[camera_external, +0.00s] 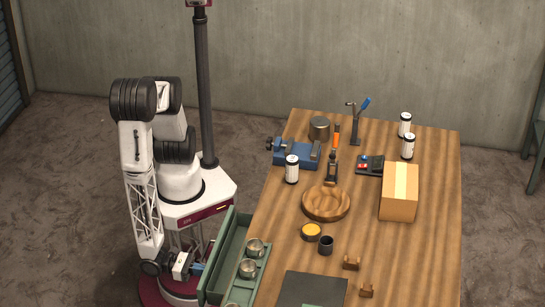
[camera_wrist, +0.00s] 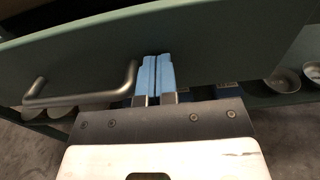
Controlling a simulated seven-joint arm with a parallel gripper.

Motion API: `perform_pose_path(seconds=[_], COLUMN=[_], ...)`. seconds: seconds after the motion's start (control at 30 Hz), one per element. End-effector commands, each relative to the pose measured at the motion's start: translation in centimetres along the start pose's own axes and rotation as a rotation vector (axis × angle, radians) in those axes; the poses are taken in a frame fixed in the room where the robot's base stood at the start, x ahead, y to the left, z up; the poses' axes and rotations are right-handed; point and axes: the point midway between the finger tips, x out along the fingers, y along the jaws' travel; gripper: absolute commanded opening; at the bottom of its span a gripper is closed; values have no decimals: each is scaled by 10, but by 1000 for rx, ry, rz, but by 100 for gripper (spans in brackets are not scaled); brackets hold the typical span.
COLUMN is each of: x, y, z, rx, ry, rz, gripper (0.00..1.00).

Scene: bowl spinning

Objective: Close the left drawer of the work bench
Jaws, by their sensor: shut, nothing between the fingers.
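The green drawer (camera_external: 240,232) is pulled out from the left side of the wooden work bench (camera_external: 270,225), in the external view. Metal cups (camera_external: 247,268) stand inside it. In the wrist view its green front panel (camera_wrist: 215,40) spans the upper picture, with a grey bar handle (camera_wrist: 85,98) at left. My gripper (camera_external: 198,268) is low on the outer side of the drawer front. Its blue fingers (camera_wrist: 157,58) are together and empty, pointing at the panel just right of the handle. I cannot tell whether they touch the panel.
On the bench stand a round wooden bowl (camera_external: 326,203), a cardboard box (camera_external: 399,192), a blue vise (camera_external: 297,154), white-labelled canisters (camera_external: 292,169) and a dark mat (camera_external: 312,290). Metal bowls (camera_wrist: 283,78) show at right in the wrist view. Floor left of my base is clear.

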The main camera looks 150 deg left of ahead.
Motion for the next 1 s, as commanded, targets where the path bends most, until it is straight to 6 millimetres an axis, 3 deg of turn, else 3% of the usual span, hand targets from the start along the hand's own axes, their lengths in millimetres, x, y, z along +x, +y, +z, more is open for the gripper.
perform_pose_path(seconds=[0.5,0.7,1.0], x=[83,101,110], y=[0,0,0], z=[0,0,0], rx=[-1,-2,-2], ry=[-1,0,0], rz=[3,1,3], gripper=[0,0,0])
